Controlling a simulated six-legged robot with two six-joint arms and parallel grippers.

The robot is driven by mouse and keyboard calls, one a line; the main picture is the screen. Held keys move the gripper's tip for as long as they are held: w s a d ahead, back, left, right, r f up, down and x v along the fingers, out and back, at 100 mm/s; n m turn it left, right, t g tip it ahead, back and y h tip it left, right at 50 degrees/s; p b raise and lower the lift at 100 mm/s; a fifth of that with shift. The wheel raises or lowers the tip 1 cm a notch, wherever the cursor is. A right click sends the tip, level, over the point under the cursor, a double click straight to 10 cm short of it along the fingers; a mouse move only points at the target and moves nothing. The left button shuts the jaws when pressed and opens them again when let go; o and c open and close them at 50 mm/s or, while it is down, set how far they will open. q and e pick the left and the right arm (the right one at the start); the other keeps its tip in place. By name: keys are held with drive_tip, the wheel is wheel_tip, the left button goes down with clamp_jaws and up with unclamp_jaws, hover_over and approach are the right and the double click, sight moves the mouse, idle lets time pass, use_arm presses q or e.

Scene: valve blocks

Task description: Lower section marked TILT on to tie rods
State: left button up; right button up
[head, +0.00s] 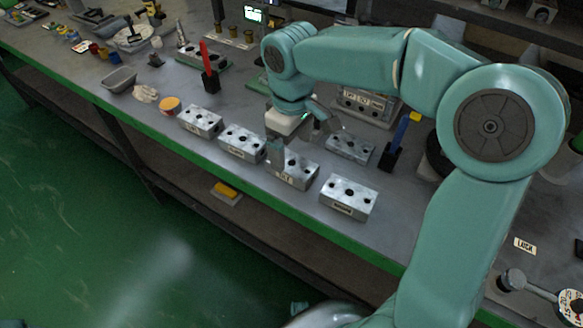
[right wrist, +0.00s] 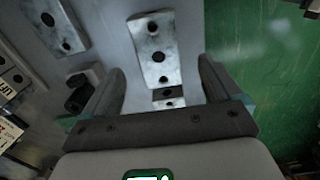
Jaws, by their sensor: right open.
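Several silver metal blocks with dark holes stand in a row along the bench's front edge. One block (head: 294,170), with a pale label on its front whose lettering may read TILT, is under my right gripper (head: 300,141). One finger partly covers it. The right wrist view shows my right gripper (right wrist: 162,68) open, with a block (right wrist: 155,45) beyond and between its fingertips; nothing is held. I cannot tell whether the fingers touch it. A flatter block (head: 350,148) lies behind the row. I cannot clearly make out tie rods. My left gripper is not in view.
Other row blocks (head: 348,197) (head: 242,142) flank the gripper closely. A labelled block assembly (head: 366,106) stands behind. A red-handled tool (head: 205,58) and a blue-handled one (head: 398,135) stand upright in black holders. A grey tray (head: 119,80) lies left; green floor drops away in front.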

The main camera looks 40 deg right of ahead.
sight(292, 162)
wheel_tip(292, 162, down, 6)
drive_tip(key=shift+d+r+b, duration=0.1)
drive_tip(key=shift+r+b, duration=0.15)
drive_tip(key=shift+b, duration=0.35)
drive_tip(key=shift+w+r, duration=0.1)
drive_tip(key=shift+w, duration=0.05)
drive_tip(key=c, duration=1.5)
